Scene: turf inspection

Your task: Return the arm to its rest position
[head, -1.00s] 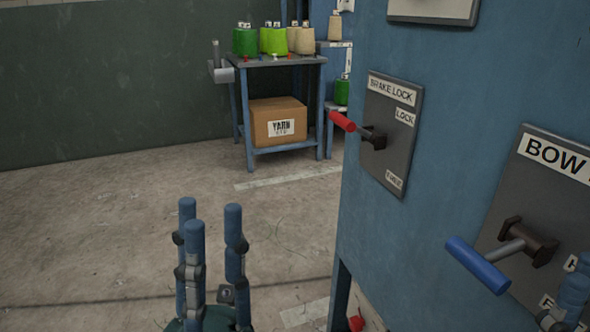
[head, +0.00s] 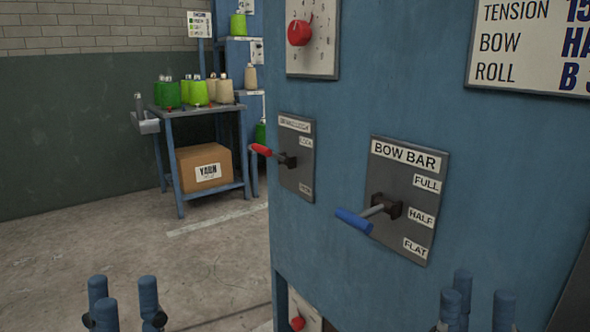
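My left gripper (head: 122,306) is at the bottom left, its blue fingers upright and spread apart with nothing between them. My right gripper (head: 476,304) is at the bottom right in front of the blue machine (head: 480,180); its fingers stand apart and it looks empty. Both palms are cut off by the lower edge. Neither gripper touches a control. The blue-handled bow bar lever (head: 354,220) sticks out from its plate, near the HALF label. The red-handled brake lock lever (head: 261,150) sticks out to the left from its own plate.
A red knob (head: 299,32) sits on a dial plate above, and another red knob (head: 297,323) is low on the machine. A blue table (head: 208,112) with yarn cones and a yarn box (head: 204,167) stands behind. Open concrete floor (head: 150,240) lies left of the machine.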

